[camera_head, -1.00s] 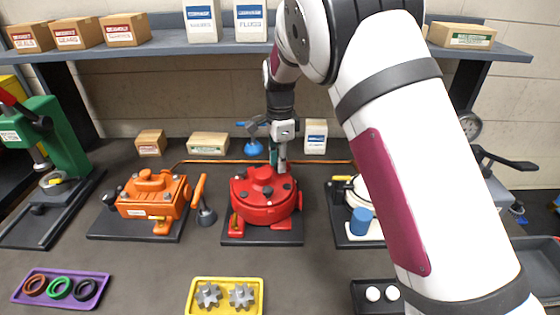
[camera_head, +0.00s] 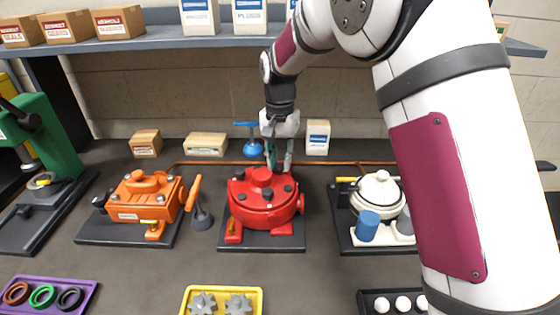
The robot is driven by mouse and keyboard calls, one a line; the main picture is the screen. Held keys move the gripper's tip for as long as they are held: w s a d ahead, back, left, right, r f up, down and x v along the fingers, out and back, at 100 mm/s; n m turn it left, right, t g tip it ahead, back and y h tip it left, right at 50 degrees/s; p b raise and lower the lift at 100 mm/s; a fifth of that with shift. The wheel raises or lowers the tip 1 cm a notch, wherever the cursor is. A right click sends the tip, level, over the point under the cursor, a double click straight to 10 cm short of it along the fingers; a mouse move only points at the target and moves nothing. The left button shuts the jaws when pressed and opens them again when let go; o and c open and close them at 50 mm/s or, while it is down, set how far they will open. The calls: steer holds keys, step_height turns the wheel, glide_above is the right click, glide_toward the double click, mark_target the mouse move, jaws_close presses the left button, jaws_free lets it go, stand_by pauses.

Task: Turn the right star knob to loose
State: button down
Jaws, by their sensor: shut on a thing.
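The red motor housing (camera_head: 262,208) stands on a dark base plate in the middle of the bench. Dark knobs show on its top, one at the front left (camera_head: 242,197) and one at the right (camera_head: 288,188). My gripper (camera_head: 279,166) points down at the back right of the red housing's top, with its fingers close to the cover. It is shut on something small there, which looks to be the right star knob. The fingertips and the red cover hide the held part, so its shape and turn angle cannot be seen.
An orange motor (camera_head: 145,198) stands to the left and a white-topped motor (camera_head: 380,192) to the right. A yellow tray (camera_head: 187,302) with gears lies in front. A blue-topped stand (camera_head: 253,148) and small boxes are behind. My arm covers the right side.

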steer(key=n+b, duration=0.1)
steer(key=n, duration=0.3)
steer(key=shift+f+n, duration=0.15)
steer(key=shift+n, duration=0.15)
steer(key=n+b, duration=0.1)
steer(key=n, duration=0.2)
steer(key=shift+a+n, duration=0.1)
steer(key=shift+n, duration=0.2)
steer(key=n, duration=0.4)
steer(key=shift+s+f+b, duration=0.1)
steer(key=shift+b, duration=0.25)
steer(key=shift+s+a+n, duration=0.1)
steer(key=shift+n, duration=2.1)
steer(key=c, duration=1.4)
jaws_free()
steer(key=shift+o, duration=0.2)
steer(key=shift+a+r, duration=0.1)
steer(key=shift+r, duration=0.1)
